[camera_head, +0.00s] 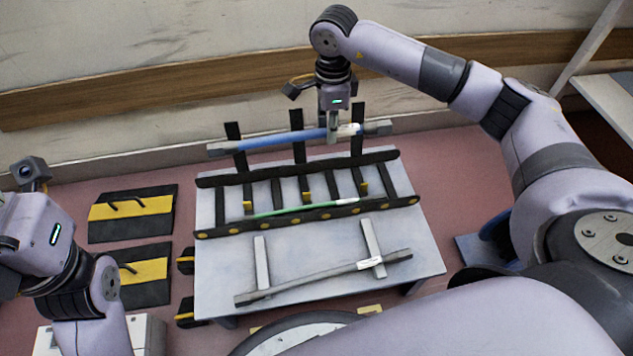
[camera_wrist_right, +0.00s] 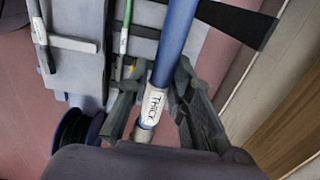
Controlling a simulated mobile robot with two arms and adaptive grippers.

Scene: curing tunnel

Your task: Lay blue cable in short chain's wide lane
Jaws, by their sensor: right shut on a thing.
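The blue cable (camera_head: 275,139) has grey ends and a white label; in the right wrist view the blue cable (camera_wrist_right: 176,45) carries a label reading "THICK". My right gripper (camera_head: 332,138) points down and is shut on it near the label, right of its middle. The fingers (camera_wrist_right: 158,112) flank the cable in the wrist view. The cable spans the back of the black chain (camera_head: 300,171), in front of upright black bars. The chain has open rungs and yellow-topped dividers. A green cable (camera_head: 290,211) lies along its front lane. My left gripper's fingers are not clear at the left edge.
A grey cable (camera_head: 320,279) lies on two light supports at the front of the grey table (camera_head: 215,275). Black-and-yellow panels (camera_head: 130,207) lie at left. A blue spool (camera_head: 492,230) stands right of the table. The wall runs close behind.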

